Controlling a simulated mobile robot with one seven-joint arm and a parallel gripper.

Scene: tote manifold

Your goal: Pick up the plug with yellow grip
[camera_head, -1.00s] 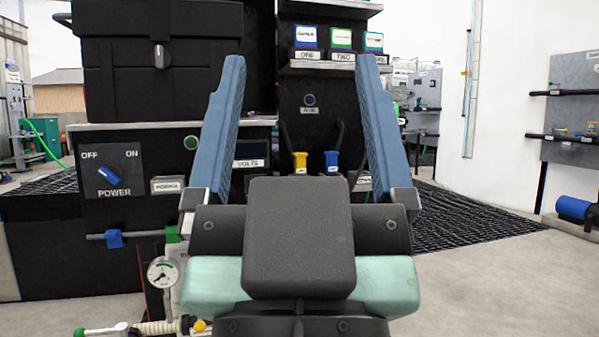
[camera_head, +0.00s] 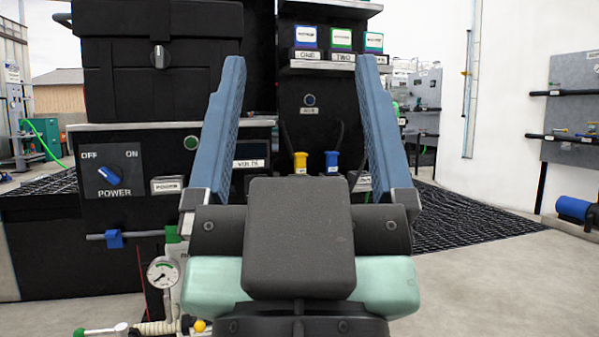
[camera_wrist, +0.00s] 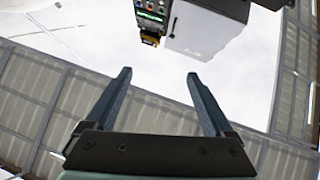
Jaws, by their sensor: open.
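The plug with the yellow grip (camera_head: 300,162) hangs at the front of the black panel, with a dark cable above it. Just right of it is a similar plug with a blue grip (camera_head: 332,161). My gripper (camera_head: 303,75) is open and empty, its two blue fingers raised and spread wide. In the head view both plugs show in the gap between the fingers, beyond the gripper and apart from it. The lower parts of the plugs are close to my wrist's outline. In the wrist view the open fingers (camera_wrist: 158,75) hold nothing, and I cannot make out the yellow plug there.
A black case (camera_head: 160,65) sits on the cabinet at left, above a power switch panel (camera_head: 110,174). A gauge (camera_head: 163,272) and hose stand low at left. Small labelled boxes (camera_head: 340,38) line the shelf above the plugs. The floor at right (camera_head: 500,280) is clear.

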